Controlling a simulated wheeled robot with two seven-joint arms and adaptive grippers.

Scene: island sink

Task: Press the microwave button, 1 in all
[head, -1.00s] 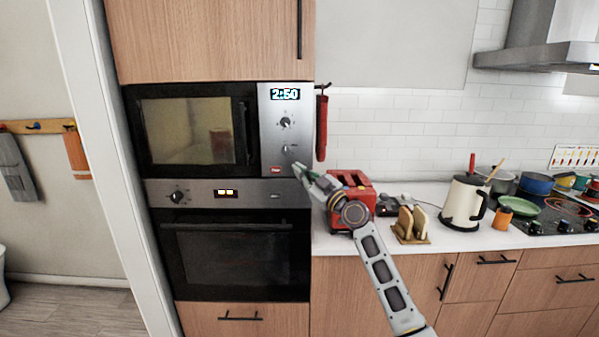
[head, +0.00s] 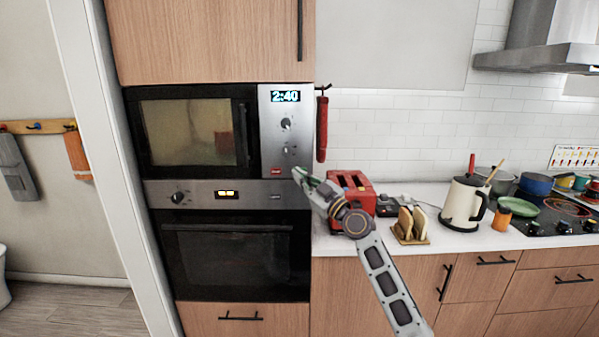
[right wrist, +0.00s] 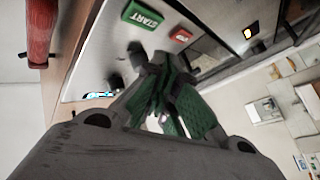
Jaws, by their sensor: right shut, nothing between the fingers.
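The built-in microwave (head: 190,132) has a dark door, shut, and a silver control panel (head: 268,125) with a lit display (head: 285,97) and two knobs. In the right wrist view, a green START button (right wrist: 143,14) sits beside a red button (right wrist: 181,35) on the panel. The red button also shows in the head view (head: 276,170). The green button is not visible there, and my right gripper covers that corner. My right gripper (head: 298,173) is shut and empty at the panel's lower right corner. In the right wrist view its fingertips (right wrist: 165,66) look apart from both buttons. My left gripper is not in view.
An oven (head: 235,255) sits below the microwave. A toast rack (head: 410,225) and a kettle (head: 463,203) stand farther right.

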